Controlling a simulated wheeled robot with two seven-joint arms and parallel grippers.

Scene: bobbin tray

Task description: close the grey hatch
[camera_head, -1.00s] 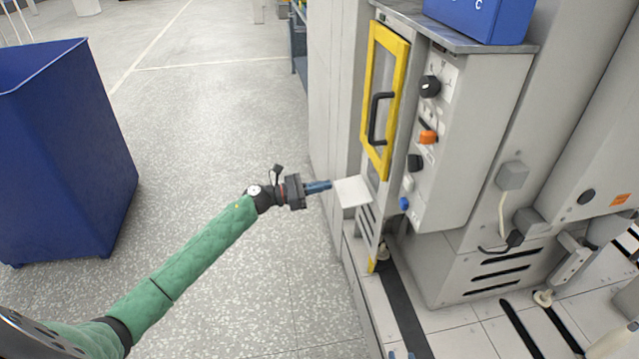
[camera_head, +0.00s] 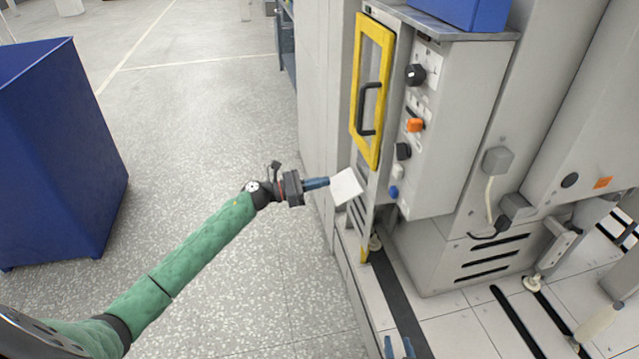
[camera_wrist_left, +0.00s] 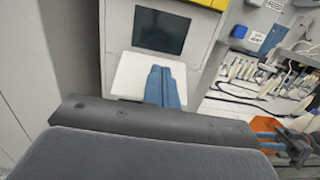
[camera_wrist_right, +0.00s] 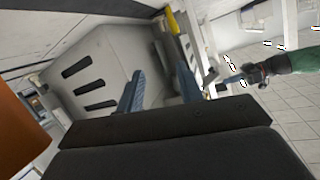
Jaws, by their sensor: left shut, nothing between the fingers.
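The grey hatch (camera_head: 346,187) is a small pale square flap on the narrow front of the grey machine, below the yellow-framed door. It stands out from the front, tilted, and is not flush. In the left wrist view the hatch (camera_wrist_left: 128,76) lies below a dark rectangular opening (camera_wrist_left: 161,30). My left gripper (camera_head: 327,182) is shut and empty, its blue fingertips at the hatch's outer edge; they overlap the flap in the left wrist view (camera_wrist_left: 162,72), and I cannot tell whether they touch. My right gripper (camera_wrist_right: 158,88) is open and empty, low near the machine's slotted base.
The yellow-framed door (camera_head: 372,90) with a black handle is above the hatch. Knobs and an orange switch (camera_head: 415,125) are on the side panel. A blue bin (camera_head: 60,150) stands at left. The floor between bin and machine is clear.

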